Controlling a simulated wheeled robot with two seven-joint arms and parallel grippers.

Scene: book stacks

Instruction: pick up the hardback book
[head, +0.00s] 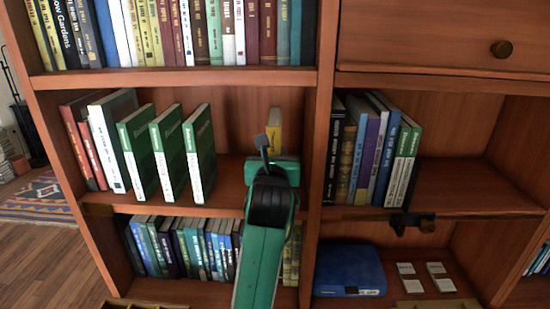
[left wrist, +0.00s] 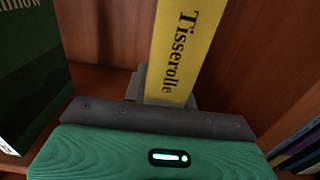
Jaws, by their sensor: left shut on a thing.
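A yellow hardback book (head: 275,122) stands upright on the middle shelf of the left bookcase section, seen spine-on. Its spine, lettered "Tisserolle", fills the upper middle of the left wrist view (left wrist: 183,48). My left gripper (head: 268,146) reaches in from below and is shut on the lower part of this book. Grey fingers sit at the book's sides in the left wrist view. The green gripper body hides the book's bottom in the head view, so I cannot tell whether it touches the shelf. My right gripper is not in view.
Green books (head: 200,155) stand left of the held book, with a gap between. A vertical divider (head: 318,150) is close on its right, with more books (head: 370,150) beyond. Book rows fill the shelves above and below. A blue case (head: 348,270) lies at lower right.

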